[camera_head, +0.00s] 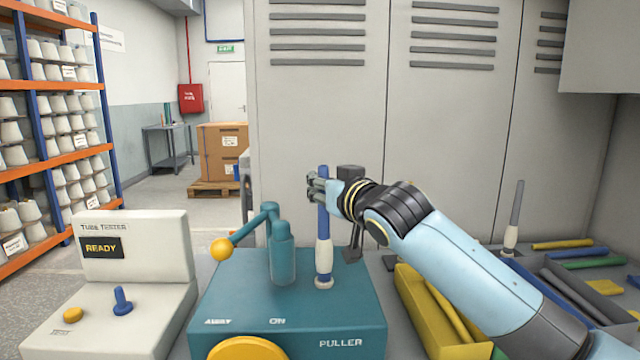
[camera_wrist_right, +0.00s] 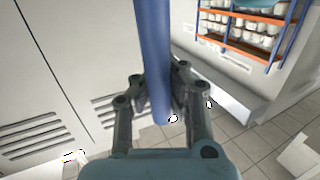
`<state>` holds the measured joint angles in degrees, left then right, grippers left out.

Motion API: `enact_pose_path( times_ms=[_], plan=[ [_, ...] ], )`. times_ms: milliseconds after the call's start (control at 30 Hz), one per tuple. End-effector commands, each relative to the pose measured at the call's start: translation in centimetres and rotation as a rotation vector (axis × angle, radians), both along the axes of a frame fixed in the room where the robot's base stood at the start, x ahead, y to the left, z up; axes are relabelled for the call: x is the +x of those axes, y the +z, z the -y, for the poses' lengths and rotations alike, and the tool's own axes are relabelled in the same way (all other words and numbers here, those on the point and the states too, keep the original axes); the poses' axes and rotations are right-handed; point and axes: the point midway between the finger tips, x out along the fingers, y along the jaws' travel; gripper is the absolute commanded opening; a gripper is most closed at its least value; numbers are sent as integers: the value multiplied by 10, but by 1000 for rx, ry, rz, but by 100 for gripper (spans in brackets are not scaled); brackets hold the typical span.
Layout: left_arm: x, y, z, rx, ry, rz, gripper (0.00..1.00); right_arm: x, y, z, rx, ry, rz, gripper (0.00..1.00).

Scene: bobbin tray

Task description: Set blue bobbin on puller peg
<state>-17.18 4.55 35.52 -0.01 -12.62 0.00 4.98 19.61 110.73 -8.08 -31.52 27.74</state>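The blue bobbin (camera_head: 323,253) is a slim blue tube with a white wound section on its lower half. It stands upright over the teal puller box (camera_head: 352,300). Its lower end meets a pale ring, the base of the puller peg (camera_head: 323,284); the rest of the peg is hidden, and I cannot tell whether the bobbin is fully down. My right gripper (camera_head: 323,187) is shut on the bare blue upper part of the bobbin. In the right wrist view the blue tube (camera_wrist_right: 153,60) runs between the fingers (camera_wrist_right: 160,105). My left gripper is not in view.
Left of the bobbin stand the puller's teal post (camera_head: 283,255) and a lever with a yellow knob (camera_head: 221,249). A tube tester (camera_head: 135,245) reading READY stands at left. At right are a yellow bin (camera_head: 425,315), a grey-tubed bobbin (camera_head: 515,215) and several coloured tubes.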

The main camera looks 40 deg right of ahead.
Motion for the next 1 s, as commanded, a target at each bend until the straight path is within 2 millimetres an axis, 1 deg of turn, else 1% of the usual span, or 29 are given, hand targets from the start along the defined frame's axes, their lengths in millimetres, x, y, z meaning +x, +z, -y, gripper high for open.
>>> enact_pose_path(
  times_ms=[67,200,433,533,1000],
  plan=[
    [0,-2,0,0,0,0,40,0,-2,0,0,0,0,0],
    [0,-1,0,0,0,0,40,0,-1,0,0,0,0,15],
    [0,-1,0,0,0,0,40,0,-1,0,0,0,0,15],
    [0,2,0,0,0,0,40,-5,-1,-1,-1,0,-1,15],
    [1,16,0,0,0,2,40,-45,2,-6,-1,0,-1,15]
  ],
)
